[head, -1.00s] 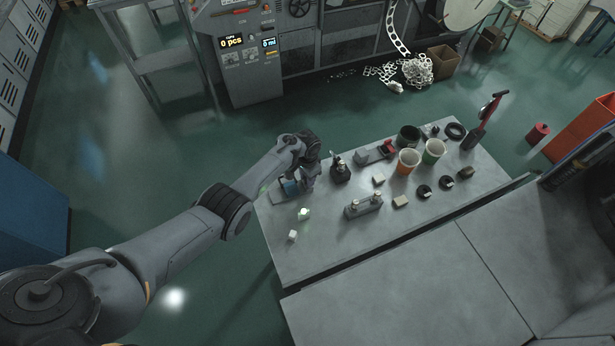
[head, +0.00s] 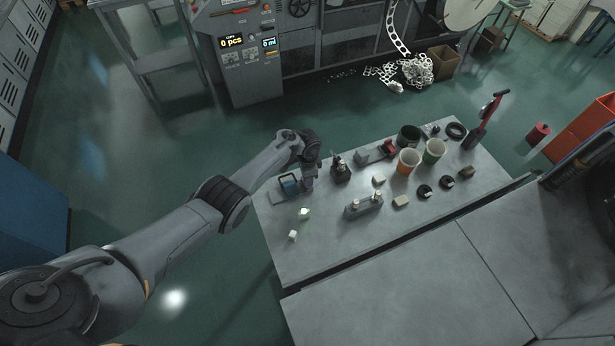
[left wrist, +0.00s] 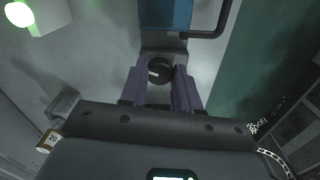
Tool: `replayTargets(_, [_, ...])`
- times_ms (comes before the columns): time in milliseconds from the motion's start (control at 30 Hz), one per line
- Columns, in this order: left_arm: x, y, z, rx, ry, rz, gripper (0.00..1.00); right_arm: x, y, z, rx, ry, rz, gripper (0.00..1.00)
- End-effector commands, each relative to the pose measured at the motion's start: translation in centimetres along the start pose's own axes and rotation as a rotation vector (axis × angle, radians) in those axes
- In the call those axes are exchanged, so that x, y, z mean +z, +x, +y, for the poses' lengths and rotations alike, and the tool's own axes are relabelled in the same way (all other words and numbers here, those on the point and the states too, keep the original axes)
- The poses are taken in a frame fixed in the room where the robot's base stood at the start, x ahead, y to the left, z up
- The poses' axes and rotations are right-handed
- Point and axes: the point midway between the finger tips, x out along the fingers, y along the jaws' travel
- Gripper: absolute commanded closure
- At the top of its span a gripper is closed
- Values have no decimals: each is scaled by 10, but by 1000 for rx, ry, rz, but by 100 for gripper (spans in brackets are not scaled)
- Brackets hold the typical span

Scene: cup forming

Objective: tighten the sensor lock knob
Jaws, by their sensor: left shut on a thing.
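The black round lock knob (left wrist: 160,71) with a pale mark shows in the left wrist view. It sits on a grey mount just below the blue sensor block (left wrist: 165,14). My left gripper (left wrist: 161,78) is shut on the knob, with one purple-grey finger on each side of it. In the head view my left gripper (head: 307,187) points down at the table's left end, right of the blue sensor block (head: 290,184). The knob is hidden there. My right gripper is not in view.
The front left tabletop is clear.

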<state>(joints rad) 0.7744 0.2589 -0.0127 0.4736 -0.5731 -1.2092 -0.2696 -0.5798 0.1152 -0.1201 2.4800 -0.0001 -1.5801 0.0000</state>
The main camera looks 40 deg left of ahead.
Motion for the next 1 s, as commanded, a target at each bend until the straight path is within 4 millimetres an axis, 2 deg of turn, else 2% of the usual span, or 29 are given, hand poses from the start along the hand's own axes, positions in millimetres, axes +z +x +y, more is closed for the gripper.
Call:
replayTargets(167, [1,1,0,0,-2,0,99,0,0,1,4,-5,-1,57])
replayTargets(200, [1,1,0,0,-2,0,66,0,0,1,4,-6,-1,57])
replayTargets(367, [0,1,0,0,-2,0,43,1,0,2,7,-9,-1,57])
replayTargets(733, [0,-5,0,0,-1,1,43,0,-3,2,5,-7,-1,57])
replayTargets(1000, [0,-44,0,0,-1,2,43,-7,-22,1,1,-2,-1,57])
